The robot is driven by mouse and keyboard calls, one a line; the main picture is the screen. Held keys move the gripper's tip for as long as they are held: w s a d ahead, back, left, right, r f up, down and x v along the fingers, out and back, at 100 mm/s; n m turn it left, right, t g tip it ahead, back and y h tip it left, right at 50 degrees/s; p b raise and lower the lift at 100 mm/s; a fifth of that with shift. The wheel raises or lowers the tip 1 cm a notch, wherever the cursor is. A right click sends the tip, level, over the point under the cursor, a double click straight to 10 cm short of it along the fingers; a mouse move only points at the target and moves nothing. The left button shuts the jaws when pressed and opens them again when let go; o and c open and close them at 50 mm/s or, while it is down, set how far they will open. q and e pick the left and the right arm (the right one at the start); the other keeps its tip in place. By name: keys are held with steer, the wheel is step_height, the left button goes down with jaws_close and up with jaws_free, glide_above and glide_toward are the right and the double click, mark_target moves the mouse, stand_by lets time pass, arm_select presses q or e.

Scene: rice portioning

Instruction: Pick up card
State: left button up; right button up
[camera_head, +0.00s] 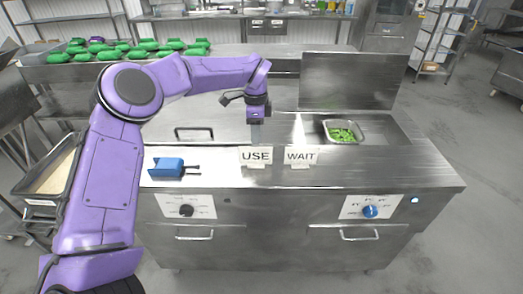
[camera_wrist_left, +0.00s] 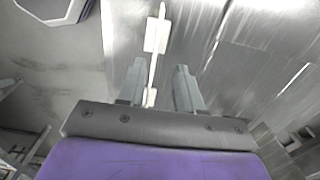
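A white card reading USE (camera_head: 256,156) stands upright near the front edge of the steel counter. A similar card reading WAIT (camera_head: 300,157) stands to its right. My left gripper (camera_head: 256,141) points down just above the USE card. In the left wrist view, its two fingers (camera_wrist_left: 157,86) are spread apart, with a thin white card (camera_wrist_left: 157,36) seen nearly edge-on in line with the gap between them. I cannot tell whether the fingertips reach down beside the card. My right gripper is not in view.
A blue tool (camera_head: 168,167) lies left of the cards. A metal pan of green pieces (camera_head: 326,128) sits in the counter at right, before a raised steel panel (camera_head: 350,80). Several green items (camera_head: 140,50) lie at back left. A tray (camera_head: 35,205) is at far left.

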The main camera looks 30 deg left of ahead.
arm_select(q)
steer(key=p, duration=0.2)
glide_above(256, 164)
steer(key=f, duration=0.4)
steer(key=shift+s+a+f, duration=0.15)
steer(key=shift+s+a, duration=0.2)
steer(key=f+p, duration=0.1)
steer(key=f, duration=0.1)
steer(key=w+f, duration=0.1)
steer(key=f, duration=0.1)
steer(key=shift+d+f+p, duration=0.15)
steer(key=shift+f+p, duration=0.2)
steer(key=shift+p, duration=0.05)
steer(key=shift+f, duration=0.2)
steer(key=shift+s+r, duration=0.1)
steer(key=shift+s, duration=0.05)
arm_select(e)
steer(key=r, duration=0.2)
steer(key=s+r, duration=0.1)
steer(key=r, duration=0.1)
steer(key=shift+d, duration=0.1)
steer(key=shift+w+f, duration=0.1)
arm_select(q)
steer(key=shift+f+b, duration=0.3)
steer(key=shift+b, duration=0.35)
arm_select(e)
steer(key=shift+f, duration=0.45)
arm_select(q)
jaws_close()
